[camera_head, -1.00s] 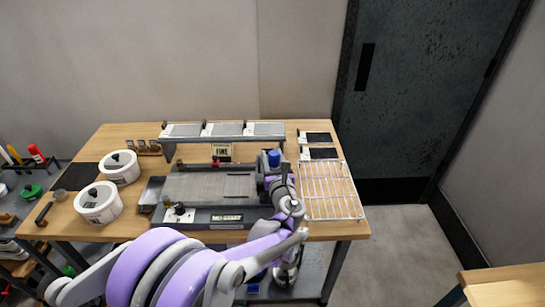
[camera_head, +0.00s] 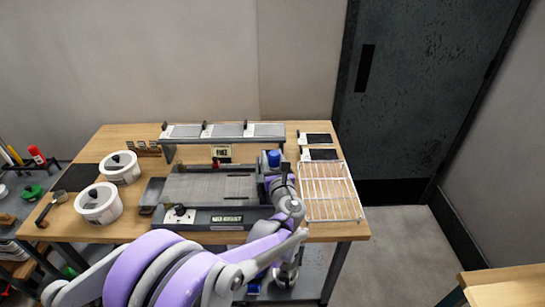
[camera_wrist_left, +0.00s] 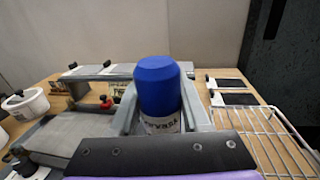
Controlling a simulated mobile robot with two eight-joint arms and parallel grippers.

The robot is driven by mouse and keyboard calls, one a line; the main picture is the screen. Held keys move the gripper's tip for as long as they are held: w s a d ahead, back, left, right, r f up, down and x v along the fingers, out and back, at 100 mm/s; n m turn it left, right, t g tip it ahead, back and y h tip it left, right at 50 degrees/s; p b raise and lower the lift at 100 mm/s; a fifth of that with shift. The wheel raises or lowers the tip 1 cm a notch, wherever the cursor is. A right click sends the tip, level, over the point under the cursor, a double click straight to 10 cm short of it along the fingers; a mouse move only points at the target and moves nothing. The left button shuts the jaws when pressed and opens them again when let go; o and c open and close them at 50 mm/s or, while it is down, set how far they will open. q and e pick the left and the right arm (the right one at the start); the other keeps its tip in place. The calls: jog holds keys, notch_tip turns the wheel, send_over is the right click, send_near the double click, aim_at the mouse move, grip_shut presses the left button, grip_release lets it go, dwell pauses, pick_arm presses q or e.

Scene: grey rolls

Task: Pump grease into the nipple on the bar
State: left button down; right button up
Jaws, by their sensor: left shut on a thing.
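A blue-capped cylinder (camera_wrist_left: 158,88) with a white printed label stands upright in the middle of the left wrist view. It also shows in the head view (camera_head: 274,158) at the right end of the grey machine (camera_head: 205,187). My left gripper (camera_wrist_left: 160,122) is shut on this cylinder; its pale fingers lie along both sides. My arm hides the machine's right front corner. I cannot make out a bar or a nipple clearly. My right gripper is in neither view.
A white wire rack (camera_head: 330,192) lies to the right of the machine. A raised grey shelf (camera_head: 223,131) stands behind it. Two white lidded pots (camera_head: 98,203) and a dark mat (camera_head: 76,177) are on the left. A dark door (camera_head: 425,90) is at the back right.

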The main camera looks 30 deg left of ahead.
pick_arm(q)
jog(key=shift+f+b, duration=0.3)
jog(key=shift+f, duration=0.2)
jog(key=shift+r, duration=0.2)
dwell(0.4)
jog(key=shift+r+p, duration=0.4)
jog(key=shift+r, duration=0.2)
jog(key=shift+f+b, duration=0.6)
jog(key=shift+f, duration=0.15)
dwell(1.2)
jog(key=shift+r+p, duration=0.45)
jog(key=shift+r, duration=0.3)
jog(key=shift+f, duration=0.2)
dwell(0.7)
